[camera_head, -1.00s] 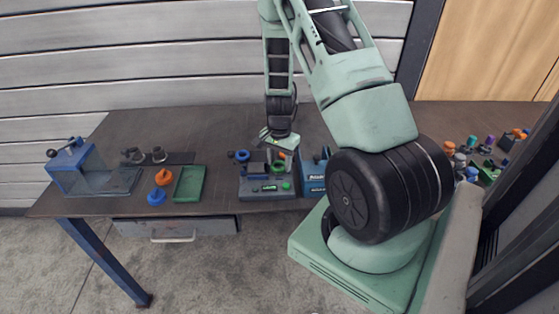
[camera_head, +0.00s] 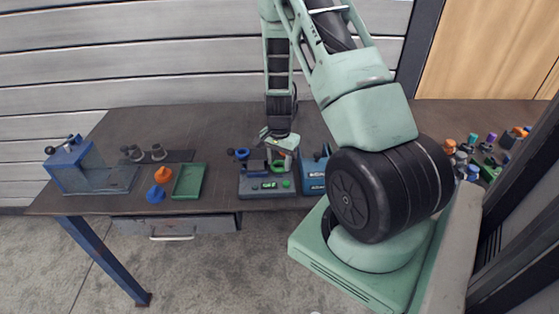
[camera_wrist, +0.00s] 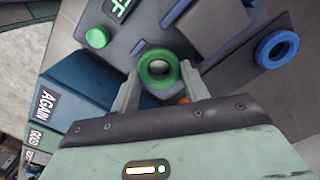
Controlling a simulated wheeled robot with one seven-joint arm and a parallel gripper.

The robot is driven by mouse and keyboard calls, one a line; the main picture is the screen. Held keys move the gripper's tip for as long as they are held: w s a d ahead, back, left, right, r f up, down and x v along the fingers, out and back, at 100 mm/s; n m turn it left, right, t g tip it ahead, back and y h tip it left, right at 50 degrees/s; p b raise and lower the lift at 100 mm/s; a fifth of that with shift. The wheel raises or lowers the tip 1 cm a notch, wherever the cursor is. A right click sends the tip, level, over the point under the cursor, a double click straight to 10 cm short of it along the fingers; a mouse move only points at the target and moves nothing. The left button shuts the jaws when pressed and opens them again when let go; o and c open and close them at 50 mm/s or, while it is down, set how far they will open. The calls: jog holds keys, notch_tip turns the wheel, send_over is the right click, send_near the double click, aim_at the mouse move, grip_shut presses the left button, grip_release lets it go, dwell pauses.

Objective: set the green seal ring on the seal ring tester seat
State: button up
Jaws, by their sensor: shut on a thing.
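The green seal ring (camera_wrist: 159,69) is between the fingertips of my gripper (camera_wrist: 160,85) in the wrist view. The jaws are shut on its near side. It is over the grey tester (camera_wrist: 112,55); a pale round surface shows through its hole. I cannot tell whether the ring touches the seat, and the seat itself is mostly hidden.
A blue ring (camera_wrist: 277,49) lies beside the tester. A blue bin (camera_wrist: 80,90) marked AGAIN stands close on its other side. The tester has a green button (camera_wrist: 97,38). A green tray (camera_head: 189,181) and an orange part (camera_head: 163,174) lie further left on the table.

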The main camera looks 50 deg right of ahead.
jog(key=o, duration=1)
jog(key=shift+o, duration=0.2)
jog(key=shift+o, duration=0.8)
jog(key=shift+w, duration=0.1)
jog(key=shift+w+r, duration=0.1)
jog(key=shift+c, duration=0.6)
jog(key=shift+r, duration=0.1)
